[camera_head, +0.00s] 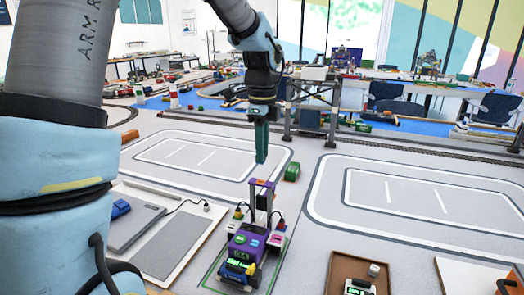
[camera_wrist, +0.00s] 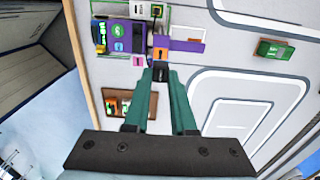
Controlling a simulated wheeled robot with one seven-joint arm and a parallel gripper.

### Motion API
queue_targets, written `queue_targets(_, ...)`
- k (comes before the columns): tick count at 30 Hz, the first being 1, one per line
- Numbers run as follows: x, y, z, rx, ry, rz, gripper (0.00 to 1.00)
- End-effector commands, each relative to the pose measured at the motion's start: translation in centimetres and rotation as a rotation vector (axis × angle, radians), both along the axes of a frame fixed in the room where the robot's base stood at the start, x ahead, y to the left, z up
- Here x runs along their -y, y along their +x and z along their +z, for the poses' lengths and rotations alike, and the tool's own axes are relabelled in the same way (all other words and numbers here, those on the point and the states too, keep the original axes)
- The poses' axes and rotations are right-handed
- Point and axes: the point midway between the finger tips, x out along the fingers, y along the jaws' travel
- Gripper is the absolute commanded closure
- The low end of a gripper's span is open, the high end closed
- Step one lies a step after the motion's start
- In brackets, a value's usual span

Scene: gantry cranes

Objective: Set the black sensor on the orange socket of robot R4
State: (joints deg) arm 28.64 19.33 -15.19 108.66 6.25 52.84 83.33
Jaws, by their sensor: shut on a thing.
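My gripper (camera_head: 262,158) has long green fingers pointing down, above the far end of the purple robot (camera_head: 243,245) on the mat. In the wrist view the fingertips (camera_wrist: 160,72) are closed around a small black piece, which looks like the black sensor (camera_wrist: 160,75). The fingers hide most of it. The orange socket (camera_wrist: 160,54) shows just beyond the fingertips, beside the robot's purple frame (camera_wrist: 186,45). A gap shows between fingertips and robot in the head view. I cannot read an R4 label.
A brown tray (camera_head: 338,266) with small parts lies right of the robot. A green block (camera_head: 292,172) stands behind it. A grey laptop-like device (camera_head: 135,226) lies at left. A gantry and track run behind. The white-lined mat at right is clear.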

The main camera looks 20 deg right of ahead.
Motion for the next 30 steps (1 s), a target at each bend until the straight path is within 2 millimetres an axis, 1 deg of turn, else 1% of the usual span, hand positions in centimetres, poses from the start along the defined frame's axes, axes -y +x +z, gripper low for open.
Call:
queue_targets(1, 0.0, 0.0, -0.9, 0.000, 0.000, 0.000, 1.00)
queue_targets(6, 0.0, 0.0, -2.5, 0.000, 0.000, 0.000, 1.00)
queue_targets(12, 0.0, 0.0, -4.3, 0.000, 0.000, 0.000, 1.00)
queue_targets(15, 0.0, 0.0, -4.8, 0.000, 0.000, 0.000, 1.00)
queue_targets(19, 0.0, 0.0, -5.1, 0.000, 0.000, 0.000, 1.00)
queue_targets(30, 0.0, 0.0, -4.9, 0.000, 0.000, 0.000, 1.00)
